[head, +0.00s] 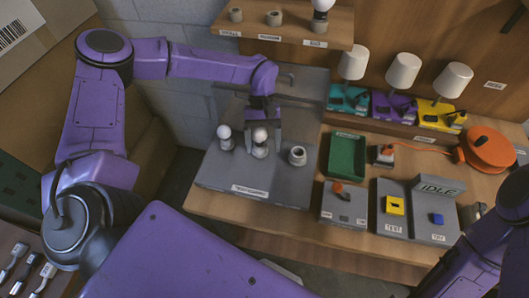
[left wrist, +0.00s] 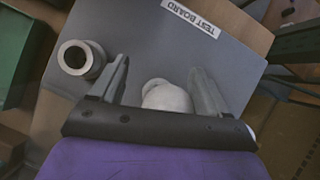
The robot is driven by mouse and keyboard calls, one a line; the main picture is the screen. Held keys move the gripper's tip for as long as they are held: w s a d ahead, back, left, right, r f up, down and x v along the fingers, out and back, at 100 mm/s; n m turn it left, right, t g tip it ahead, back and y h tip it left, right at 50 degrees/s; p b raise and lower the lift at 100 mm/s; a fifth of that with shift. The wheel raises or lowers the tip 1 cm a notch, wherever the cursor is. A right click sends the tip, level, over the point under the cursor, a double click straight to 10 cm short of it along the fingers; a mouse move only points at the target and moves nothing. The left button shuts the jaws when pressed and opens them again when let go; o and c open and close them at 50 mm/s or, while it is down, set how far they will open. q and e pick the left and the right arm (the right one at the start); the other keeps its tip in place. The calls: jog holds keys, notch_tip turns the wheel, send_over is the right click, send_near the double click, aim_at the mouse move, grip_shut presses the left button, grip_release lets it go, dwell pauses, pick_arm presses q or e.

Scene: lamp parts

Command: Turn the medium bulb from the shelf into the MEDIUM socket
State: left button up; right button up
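The grey test board (head: 215,178) carries three sockets in a row. A white bulb (head: 260,136) stands upright in the middle socket (head: 260,152). My left gripper (head: 264,138) points down over it, open, with one finger on each side. In the left wrist view, the bulb (left wrist: 167,96) is between the fingers (left wrist: 160,88), with a clear gap on the left and little or none visible on the right. A smaller bulb (head: 224,132) is in the left socket. The right socket (head: 297,156) is empty. The shelf's medium holder (head: 273,18) is empty. My right gripper is out of view.
The shelf (head: 335,37) above has an empty small holder (head: 235,15) and a large bulb (head: 322,5). A green tray (head: 347,157), a tester reading IDLE (head: 436,188), three lamps and an orange reel (head: 487,148) stand to the right.

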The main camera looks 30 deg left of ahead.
pick_arm(q)
jog(key=shift+w+a+f+n+h, duration=0.15)
jog(key=shift+a+f+n+h, duration=0.2)
jog(key=shift+n, duration=0.45)
jog(key=shift+w+a+f+n+t+h+b, duration=0.15)
jog(key=shift+a+n+t+h+b, duration=0.15)
jog(key=shift+n+t+h+b, duration=0.4)
jog(key=n, duration=0.2)
jog(key=shift+w+a+f+n+t+h+b, duration=0.1)
jog(key=shift+w+a+n+t+h+b, duration=0.05)
jog(key=shift+w+n+t+h+b, duration=0.2)
jog(key=shift+w+n+t, duration=0.1)
jog(key=shift+n+t, duration=0.25)
jog(key=shift+n, duration=0.2)
jog(key=shift+w+n+t+b, duration=0.4)
jog(key=shift+n, duration=0.4)
jog(key=shift+d, duration=0.2)
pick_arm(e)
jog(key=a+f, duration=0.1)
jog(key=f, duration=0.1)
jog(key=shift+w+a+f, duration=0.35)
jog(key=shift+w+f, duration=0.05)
